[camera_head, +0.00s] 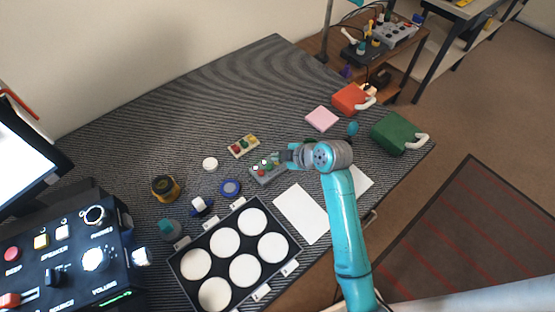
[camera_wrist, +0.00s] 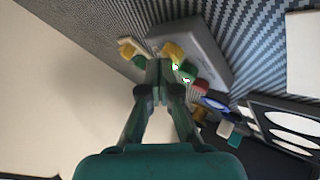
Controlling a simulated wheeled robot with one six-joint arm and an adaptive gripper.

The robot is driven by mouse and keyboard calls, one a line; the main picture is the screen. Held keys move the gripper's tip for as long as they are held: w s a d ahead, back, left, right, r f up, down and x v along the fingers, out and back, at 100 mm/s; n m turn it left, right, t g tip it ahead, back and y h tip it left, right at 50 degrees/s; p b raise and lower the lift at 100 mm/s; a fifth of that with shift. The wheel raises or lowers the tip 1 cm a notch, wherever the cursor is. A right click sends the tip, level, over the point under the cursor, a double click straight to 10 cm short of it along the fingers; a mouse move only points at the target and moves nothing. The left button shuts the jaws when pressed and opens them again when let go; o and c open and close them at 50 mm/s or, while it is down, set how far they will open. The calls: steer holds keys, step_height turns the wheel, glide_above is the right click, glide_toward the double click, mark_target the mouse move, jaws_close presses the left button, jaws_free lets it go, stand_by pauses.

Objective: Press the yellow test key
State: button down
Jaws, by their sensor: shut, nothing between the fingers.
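A grey key box (camera_head: 268,175) lies on the striped mat under my gripper, and it fills the upper middle of the wrist view (camera_wrist: 205,45). In the wrist view its yellow key (camera_wrist: 173,51) shows just beyond my fingertips, with green and red keys (camera_wrist: 201,88) in line beside it. My gripper (camera_wrist: 156,68) is shut and empty, its tips close beside the yellow key. I cannot tell whether they touch it. In the head view my gripper (camera_head: 284,157) covers the right end of the box, and the yellow key is hidden there.
A beige panel (camera_head: 243,146) with yellow, green and red keys lies just behind the grey box. A black tray (camera_head: 178,262) of white discs is in front. The mat's back area is clear.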

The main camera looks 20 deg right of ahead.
steer(key=shift+f, duration=0.2)
steer(key=shift+r, duration=0.15)
stand_by(0.4)
steer(key=shift+r, duration=0.7)
steer(key=shift+r, duration=0.1)
steer(key=shift+r, duration=2.4)
